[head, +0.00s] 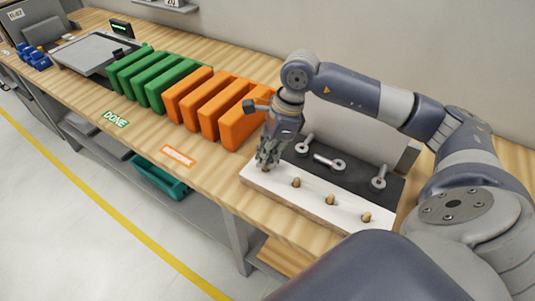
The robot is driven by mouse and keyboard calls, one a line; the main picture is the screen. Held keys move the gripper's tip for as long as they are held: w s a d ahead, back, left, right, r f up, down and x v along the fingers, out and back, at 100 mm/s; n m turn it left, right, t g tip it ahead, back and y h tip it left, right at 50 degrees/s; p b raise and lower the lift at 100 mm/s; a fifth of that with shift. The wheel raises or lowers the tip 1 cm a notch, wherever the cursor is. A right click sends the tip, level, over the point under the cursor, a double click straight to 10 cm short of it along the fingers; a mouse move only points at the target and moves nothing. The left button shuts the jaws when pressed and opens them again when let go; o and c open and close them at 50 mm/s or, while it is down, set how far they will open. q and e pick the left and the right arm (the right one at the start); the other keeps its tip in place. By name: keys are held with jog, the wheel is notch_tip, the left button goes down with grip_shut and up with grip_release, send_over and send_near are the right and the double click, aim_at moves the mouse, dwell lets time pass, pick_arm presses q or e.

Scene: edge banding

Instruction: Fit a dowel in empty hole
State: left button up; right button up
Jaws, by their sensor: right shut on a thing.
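A white board (314,203) lies at the front of the workbench, with a row of holes along its top. Three tan dowels stand upright in it: one left of its middle (296,183), one to the right of that (330,200), and one near the right end (366,217). My right gripper (267,161) points down over the board's left end, its fingers shut on a dowel whose tan tip (266,168) shows between them. I cannot tell how deep this dowel sits in the board. My left gripper is not in view.
A dark plate with metal clamps (330,163) lies right behind the board. Orange blocks (243,122) and green blocks (150,75) stand in a row to the left. A grey tray (90,50) is farther left.

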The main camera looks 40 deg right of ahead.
jog(key=shift+f+b, duration=0.7)
dwell(0.6)
jog(key=o, duration=0.7)
jog(key=shift+o, duration=0.2)
jog(key=shift+r, duration=0.1)
jog(key=shift+r+p, duration=1.5)
jog(key=shift+r, duration=0.95)
jog(key=shift+f, duration=0.1)
